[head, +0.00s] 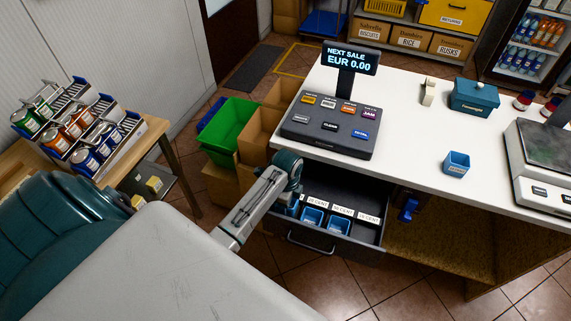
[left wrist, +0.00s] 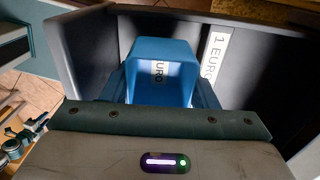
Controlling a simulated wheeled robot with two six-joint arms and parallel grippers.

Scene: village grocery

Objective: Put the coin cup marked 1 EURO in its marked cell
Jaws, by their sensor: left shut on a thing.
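My left gripper (left wrist: 162,100) is shut on a blue coin cup (left wrist: 175,52). A white label reading EURO shows within the cup's outline; its number is not clear. The cup is inside or just above the open till drawer (head: 345,248), beside a white strip marked 1 EURO (left wrist: 214,55). I cannot tell whether its base touches the drawer floor. In the head view my left arm reaches over the drawer's left end and hides most of the gripper and held cup. My right gripper is not in view.
Other blue cups (head: 312,216) sit in the drawer near small white CENT labels. Another blue cup (head: 456,163) stands on the white counter (head: 420,130). The till (head: 330,125) is above the drawer. Green and cardboard boxes (head: 232,125) stand left of the counter.

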